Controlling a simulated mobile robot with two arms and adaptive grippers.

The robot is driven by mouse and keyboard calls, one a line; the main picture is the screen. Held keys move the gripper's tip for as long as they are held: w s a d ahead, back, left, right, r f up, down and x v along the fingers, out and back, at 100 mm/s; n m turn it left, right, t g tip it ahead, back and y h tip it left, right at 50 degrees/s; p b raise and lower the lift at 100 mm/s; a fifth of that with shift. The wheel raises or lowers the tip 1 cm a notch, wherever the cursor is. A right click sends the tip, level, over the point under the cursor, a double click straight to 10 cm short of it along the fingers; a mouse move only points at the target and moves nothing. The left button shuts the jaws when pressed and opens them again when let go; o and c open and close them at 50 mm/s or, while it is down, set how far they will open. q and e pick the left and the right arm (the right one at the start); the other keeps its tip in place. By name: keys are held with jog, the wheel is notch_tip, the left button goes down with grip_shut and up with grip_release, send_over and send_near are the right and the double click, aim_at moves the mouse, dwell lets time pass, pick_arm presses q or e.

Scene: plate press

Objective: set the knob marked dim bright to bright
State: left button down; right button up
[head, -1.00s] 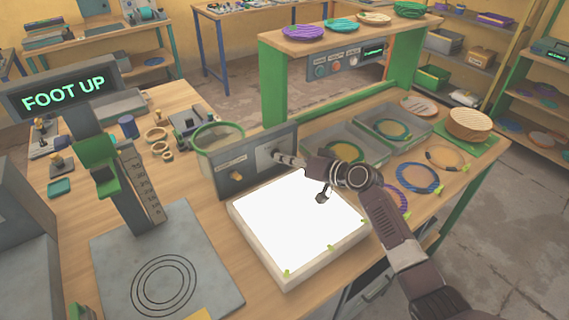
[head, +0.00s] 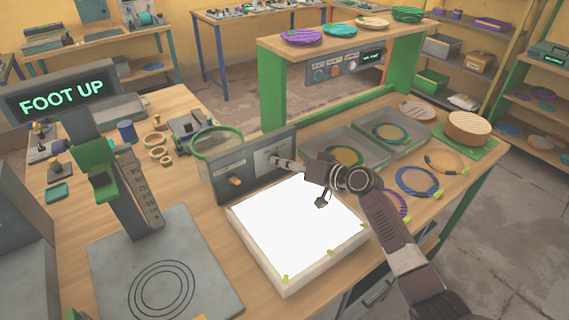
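A grey control box (head: 222,167) stands behind a glowing white light panel (head: 298,232). On its left part is an orange knob (head: 235,181) under a small label too small to read. On its right part is a pale plate (head: 267,152), whose knob and marks are largely hidden by my gripper. My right gripper (head: 300,181) reaches in from the right, fingers spread. One finger points left to the pale plate, at or very close to it; contact cannot be told. The other hangs over the light panel. My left gripper is not in view.
Clear trays (head: 345,172) with rings stand right of the control box. A green-rimmed bowl (head: 217,143) is behind it. A gauge stand (head: 127,195) with a "FOOT UP" display is at left. A green-legged shelf (head: 271,88) rises behind.

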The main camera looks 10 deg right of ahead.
jog(key=shift+d, duration=0.1)
jog(key=v, duration=1.2)
jog(key=shift+f, duration=0.1)
dwell(0.3)
